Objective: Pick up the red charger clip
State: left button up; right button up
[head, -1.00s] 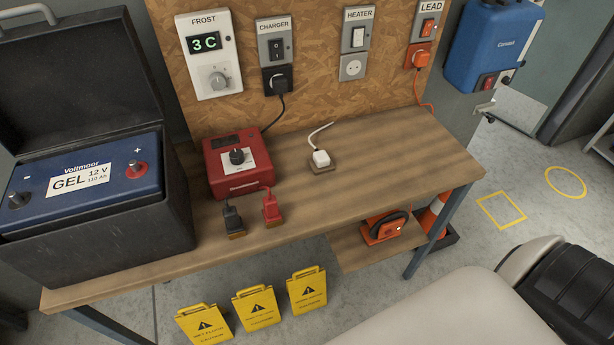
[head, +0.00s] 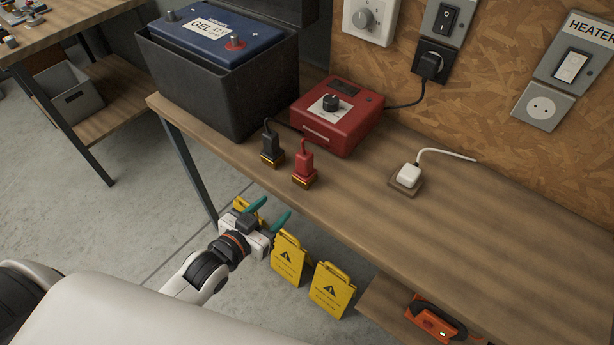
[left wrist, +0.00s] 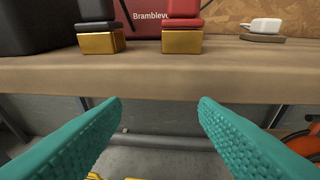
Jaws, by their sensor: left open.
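The red charger clip (head: 304,162) stands upright on the bench near its front edge, with a brass-coloured base. It also shows in the left wrist view (left wrist: 183,22), cut off at the top. A black clip (head: 270,145) stands to its left. My left gripper (head: 268,206) is open and empty in front of the bench edge, short of the red clip and below the bench top. Its teal fingers are spread wide in the left wrist view (left wrist: 160,112). My right gripper is not in view.
The red charger box (head: 337,117) stands behind the clips, and the battery box (head: 215,90) to the left. A white plug (head: 408,176) lies to the right on the bench (head: 470,225). Yellow warning signs (head: 289,258) stand on the floor below my left gripper.

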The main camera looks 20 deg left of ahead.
aim_at(301, 164)
pick_arm(q)
notch_tip(301, 164, up, 8)
jog(key=d+r+m+t+h, duration=0.1)
jog(key=d+t+h, duration=0.1)
jog(key=shift+t+h, duration=0.3)
jog(key=x, duration=0.5)
jog(key=shift+w+r, duration=0.2)
jog(key=shift+w, duration=0.05)
jog(key=shift+p+x, duration=0.3)
jog(key=shift+x, duration=0.55)
jog(key=x, duration=0.4)
jog(key=shift+w+f+p, duration=0.2)
jog(key=shift+f+p, duration=0.05)
jog(key=shift+p, duration=0.15)
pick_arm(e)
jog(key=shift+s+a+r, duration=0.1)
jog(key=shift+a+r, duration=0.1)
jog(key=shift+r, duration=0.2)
pick_arm(q)
jog(key=shift+s, duration=0.1)
jog(key=shift+c, duration=0.4)
